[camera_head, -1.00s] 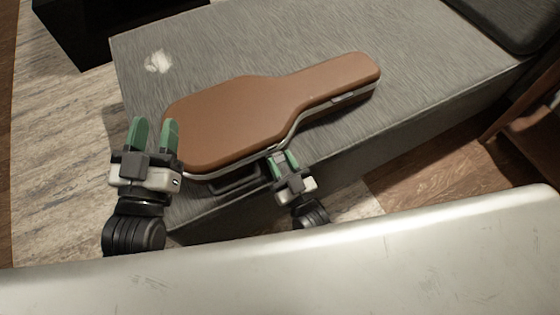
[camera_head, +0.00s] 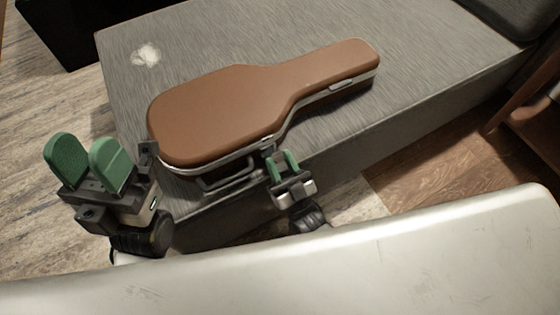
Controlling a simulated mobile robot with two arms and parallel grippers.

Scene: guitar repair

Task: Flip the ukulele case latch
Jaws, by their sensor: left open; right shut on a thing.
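The ukulele case (camera_head: 225,110) lies flat and closed on the grey bench, with a brown lid and a silver rim. Its handle (camera_head: 228,181) is on the near side. My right gripper (camera_head: 281,161) is at the near edge where the body narrows, just right of the handle, shut on the case latch, which its fingers largely hide. A silver fitting (camera_head: 350,83) shows on the side of the neck. My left gripper (camera_head: 88,160) is open and empty, left of the case and apart from it, with its green fingers pointing up and left.
The grey bench (camera_head: 420,60) has free room behind and right of the case. A white patch (camera_head: 146,55) marks its far left. A pale, smooth surface (camera_head: 330,255) fills the foreground. Wooden furniture (camera_head: 535,120) stands at right.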

